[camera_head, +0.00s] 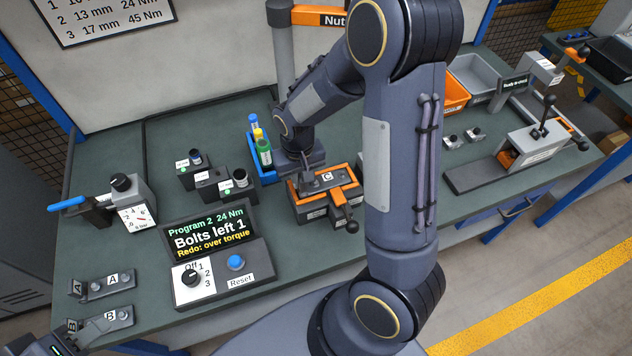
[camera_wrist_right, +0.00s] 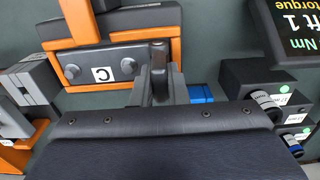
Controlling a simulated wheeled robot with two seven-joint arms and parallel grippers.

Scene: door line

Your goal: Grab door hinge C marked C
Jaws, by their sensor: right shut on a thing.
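Door hinge C (camera_head: 318,182), a dark grey plate with a white C label and bolt heads, sits in the orange and black clamp fixture (camera_head: 312,212) at mid-bench. It also shows in the right wrist view (camera_wrist_right: 85,70). My right gripper (camera_head: 308,168) reaches down over the hinge's far left end. In the right wrist view the fingers (camera_wrist_right: 159,72) are shut on the hinge's upright knuckle. The orange clamp bar lies across the fixture close to the hinge. A dark part at the bottom left corner seems to be my left gripper (camera_head: 45,346); its fingers are unclear.
Hinges A (camera_head: 108,282) and B (camera_head: 108,318) lie at the bench's front left. A display (camera_head: 210,228) reads "Bolts left 1" and "Redo: over torque". A blue bin with bottles (camera_head: 262,168) stands close behind my right gripper. Black tool holders (camera_head: 212,188) stand left.

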